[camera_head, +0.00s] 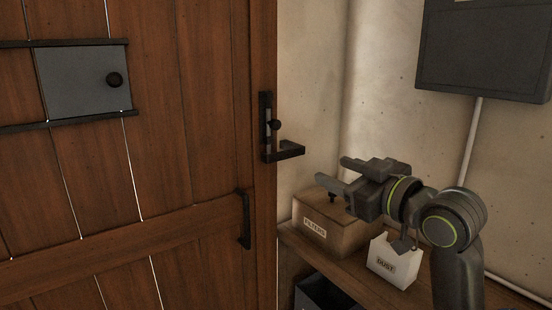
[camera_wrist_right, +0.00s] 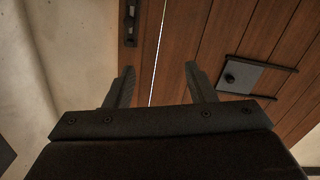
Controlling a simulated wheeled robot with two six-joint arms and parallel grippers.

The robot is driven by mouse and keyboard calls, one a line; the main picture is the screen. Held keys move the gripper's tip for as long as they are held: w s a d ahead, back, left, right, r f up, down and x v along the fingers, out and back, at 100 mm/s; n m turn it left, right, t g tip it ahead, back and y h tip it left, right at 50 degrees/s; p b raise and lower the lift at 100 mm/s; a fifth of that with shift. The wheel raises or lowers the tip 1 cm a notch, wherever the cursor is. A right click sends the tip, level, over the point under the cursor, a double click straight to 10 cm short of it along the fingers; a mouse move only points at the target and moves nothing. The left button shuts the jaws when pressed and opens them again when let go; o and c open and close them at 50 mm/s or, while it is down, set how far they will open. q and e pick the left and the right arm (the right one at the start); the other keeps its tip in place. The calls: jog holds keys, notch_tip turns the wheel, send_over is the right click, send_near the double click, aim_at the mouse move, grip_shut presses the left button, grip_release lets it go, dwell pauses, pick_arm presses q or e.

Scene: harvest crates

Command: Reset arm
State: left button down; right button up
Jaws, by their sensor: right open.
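My right gripper (camera_head: 335,172) is in the head view, above a shelf at the right, with its fingers pointing left toward the door. It is open and nothing is between its fingers. In the right wrist view its two fingers (camera_wrist_right: 158,86) stand apart, with wooden door boards and a bright gap between boards behind them. My left gripper is in neither view.
A wooden door (camera_head: 190,120) with a black latch handle (camera_head: 288,151) fills the left. A dark wall cabinet (camera_head: 485,50) hangs above.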

jog(key=s+d+f+m+g+h, duration=0.1)
jog(key=s+d+f+m+h, duration=0.15)
jog(key=f, duration=0.75)
jog(key=s+d+f+m+g+h, duration=0.15)
jog(key=d+f, duration=0.25)
jog(key=f, duration=0.5)
jog(key=s+d+f+m+g+h, duration=0.1)
jog(key=s+d+f+m+h, duration=0.15)
jog(key=f, duration=0.75)
jog(key=s+d+f+m+g+h, duration=0.1)
jog(key=s+d+f+g+h, duration=0.15)
jog(key=s+f, duration=0.5)
jog(key=s+d+f+m+g+h, duration=0.1)
jog(key=s+d+f+m+g, duration=0.2)
jog(key=s, duration=0.8)
jog(key=s+d+f+g+h, duration=0.2)
jog(key=s+d+f, duration=0.3)
jog(key=s+f, duration=0.3)
notch_tip(320, 180, down, 24)
jog(key=d+r+g, duration=0.1)
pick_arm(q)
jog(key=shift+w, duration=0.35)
pick_arm(e)
jog(key=s+a+f+g, duration=0.1)
jog(key=s+f, duration=1.4)
jog(key=f, duration=0.1)
jog(key=shift+a+f+y, duration=0.15)
jog(key=shift+f+y, duration=0.15)
jog(key=shift+y, duration=0.1)
